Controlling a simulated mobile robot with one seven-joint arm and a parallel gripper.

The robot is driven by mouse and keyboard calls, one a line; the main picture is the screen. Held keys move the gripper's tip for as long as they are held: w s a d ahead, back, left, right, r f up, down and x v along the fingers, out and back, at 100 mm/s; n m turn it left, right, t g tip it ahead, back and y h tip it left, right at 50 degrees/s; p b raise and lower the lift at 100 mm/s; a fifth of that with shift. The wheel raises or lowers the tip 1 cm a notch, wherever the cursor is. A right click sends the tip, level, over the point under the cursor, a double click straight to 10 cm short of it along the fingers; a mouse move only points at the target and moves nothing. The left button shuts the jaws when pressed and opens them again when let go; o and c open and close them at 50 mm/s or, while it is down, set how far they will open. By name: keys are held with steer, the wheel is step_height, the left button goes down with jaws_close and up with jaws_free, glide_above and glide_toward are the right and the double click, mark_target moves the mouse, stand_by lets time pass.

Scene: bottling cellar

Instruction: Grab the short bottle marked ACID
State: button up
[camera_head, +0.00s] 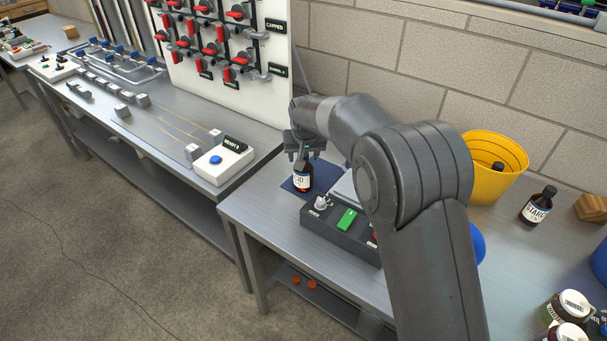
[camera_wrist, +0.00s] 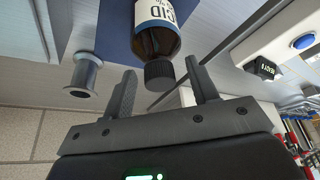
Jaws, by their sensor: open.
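The short brown bottle marked ACID (camera_wrist: 156,40) has a white and blue label and a black cap (camera_wrist: 158,75). In the head view the bottle (camera_head: 303,178) stands upright on a dark blue mat (camera_head: 291,188), its label partly readable. My gripper (camera_head: 304,150) is above it, pointing down at its top. In the wrist view my gripper (camera_wrist: 160,72) is open, with one finger on each side of the cap. Gaps show between cap and fingers, and nothing is held. My arm hides part of the bench behind.
A black control box (camera_head: 340,232) with a silver knob and green switch stands right in front of the bottle. A yellow bucket (camera_head: 487,182) holds a dark-capped bottle. A bottle marked STARCH (camera_head: 538,206) stands farther right. A panel of red-handled valves (camera_head: 225,40) rises behind the left bench.

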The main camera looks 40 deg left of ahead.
steer(key=shift+f, duration=0.1)
steer(key=shift+c, duration=0.3)
jaws_close()
stand_by(0.5)
